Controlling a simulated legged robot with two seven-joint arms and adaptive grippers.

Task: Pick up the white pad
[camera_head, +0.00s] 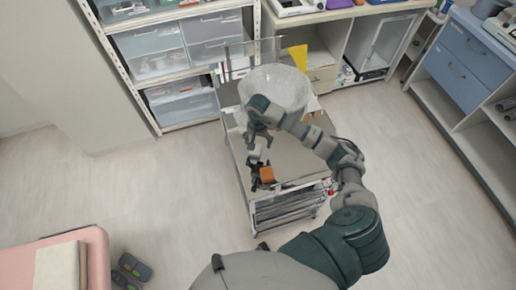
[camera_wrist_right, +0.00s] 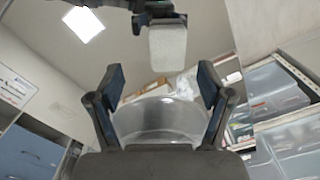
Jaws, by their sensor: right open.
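The white pad (camera_wrist_right: 168,48) shows in the right wrist view as a pale, speckled block against a dark part at the top, beyond my fingertips. My right gripper (camera_wrist_right: 158,84) is open, its two fingers standing apart with nothing between them. In the head view my right gripper (camera_head: 259,138) hangs over the grey cart (camera_head: 290,160), close to a pale block that I take for the pad. A dark piece with an orange block (camera_head: 267,174) is just below it in the picture. I cannot tell whether gripper and pad touch.
A large clear bowl (camera_head: 277,88) stands at the cart's far end, behind my right wrist; it also shows in the wrist view (camera_wrist_right: 160,122). Shelves with bins (camera_head: 180,95) stand behind. A blue-drawer cabinet (camera_head: 460,62) is at right, a pink bed (camera_head: 98,255) at lower left.

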